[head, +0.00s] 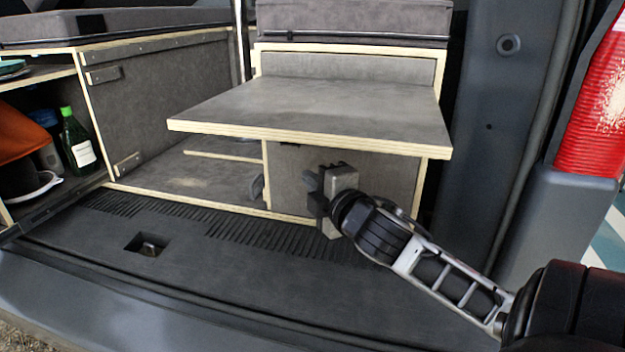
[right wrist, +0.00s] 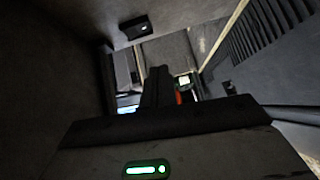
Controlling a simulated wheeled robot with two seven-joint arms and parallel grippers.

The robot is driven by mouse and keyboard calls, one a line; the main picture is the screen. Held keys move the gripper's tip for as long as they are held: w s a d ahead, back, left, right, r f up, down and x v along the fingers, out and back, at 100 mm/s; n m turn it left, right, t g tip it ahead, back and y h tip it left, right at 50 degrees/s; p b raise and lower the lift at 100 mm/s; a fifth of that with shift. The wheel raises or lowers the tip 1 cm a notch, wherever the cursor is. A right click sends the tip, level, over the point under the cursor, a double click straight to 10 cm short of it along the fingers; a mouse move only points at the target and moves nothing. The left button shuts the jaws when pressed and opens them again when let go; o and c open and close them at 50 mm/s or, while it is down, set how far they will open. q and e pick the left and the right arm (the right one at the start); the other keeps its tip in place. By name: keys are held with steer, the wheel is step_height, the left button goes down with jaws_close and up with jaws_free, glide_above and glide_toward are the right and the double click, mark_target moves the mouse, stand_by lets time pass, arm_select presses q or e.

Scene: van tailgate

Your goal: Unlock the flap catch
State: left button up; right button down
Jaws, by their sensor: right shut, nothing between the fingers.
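The grey flap board (head: 310,105) with pale plywood edges stands out level from the cabinet. A small dark fitting (head: 258,187) sits low by the upright panel under the board; I cannot tell whether it is the flap catch. In the right wrist view a black block-shaped fitting (right wrist: 135,27) with a small light mark is fixed to a grey surface, apart from my fingers. My right gripper (head: 316,190) is below the board's front edge, in front of the grey lower panel (head: 300,170). It is shut and empty; its fingers also show in the right wrist view (right wrist: 157,90). My left gripper is out of view.
On the left, a cabinet (head: 165,95) has open shelves with a green bottle (head: 77,140) and an orange item (head: 20,130). The ribbed van floor (head: 230,235) is clear, with a small recess (head: 148,244). The van's pillar (head: 500,130) stands on the right.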

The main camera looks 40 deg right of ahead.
stand_by(0.4)
